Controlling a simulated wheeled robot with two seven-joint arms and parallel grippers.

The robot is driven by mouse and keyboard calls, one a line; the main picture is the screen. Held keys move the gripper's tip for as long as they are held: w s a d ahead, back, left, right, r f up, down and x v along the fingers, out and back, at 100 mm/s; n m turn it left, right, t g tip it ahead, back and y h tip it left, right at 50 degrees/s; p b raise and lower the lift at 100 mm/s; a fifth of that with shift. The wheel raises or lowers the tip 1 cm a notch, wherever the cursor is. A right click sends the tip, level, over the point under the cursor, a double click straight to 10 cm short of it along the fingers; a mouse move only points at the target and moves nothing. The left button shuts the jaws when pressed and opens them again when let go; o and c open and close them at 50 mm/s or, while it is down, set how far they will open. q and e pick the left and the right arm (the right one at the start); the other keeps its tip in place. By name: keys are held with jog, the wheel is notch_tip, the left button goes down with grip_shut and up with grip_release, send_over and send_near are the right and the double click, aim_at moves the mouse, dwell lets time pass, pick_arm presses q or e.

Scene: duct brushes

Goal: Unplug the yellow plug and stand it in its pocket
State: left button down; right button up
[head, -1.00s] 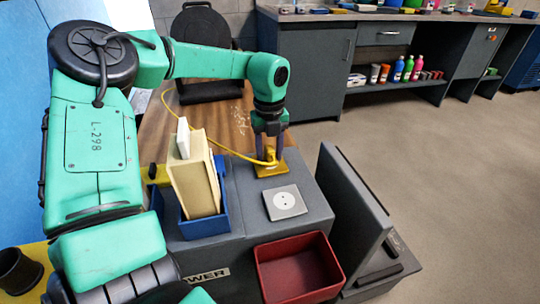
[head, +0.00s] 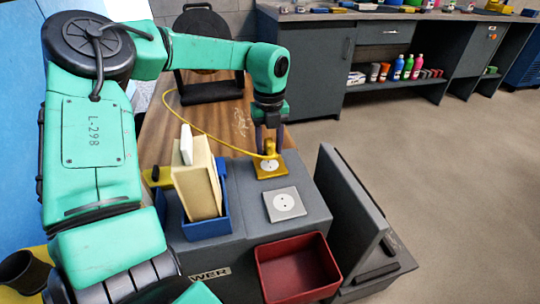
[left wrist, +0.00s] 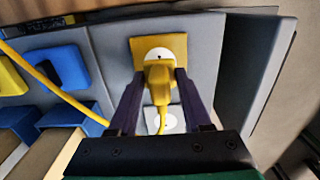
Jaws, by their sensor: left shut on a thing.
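My left gripper (head: 268,150) is shut on the yellow plug (head: 269,149), whose yellow cord runs off to the left. The plug is out of the yellow-framed socket (head: 270,172) and a little above it; the socket's white face shows beneath. In the left wrist view the plug (left wrist: 159,82) is between the fingers and covers part of that socket (left wrist: 178,46). A blue holder (left wrist: 70,67) lies left of the socket there; in the head view cream boards mostly hide it. I cannot tell for sure which part is the plug's pocket. My right gripper is not in view.
A grey-framed socket (head: 284,204) sits nearer on the grey block. A blue bin (head: 207,228) with upright cream boards (head: 197,190) stands left of it. A red bin (head: 298,268) is in front. A grey upright panel (head: 352,205) stands at the right.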

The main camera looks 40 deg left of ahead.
aim_at(269, 140)
pick_arm(q)
jog(key=shift+r+p, duration=0.9)
jog(key=shift+r, duration=0.55)
notch_tip(269, 140, up, 3)
jog(key=shift+r+p, duration=0.1)
jog(key=shift+p, duration=1.1)
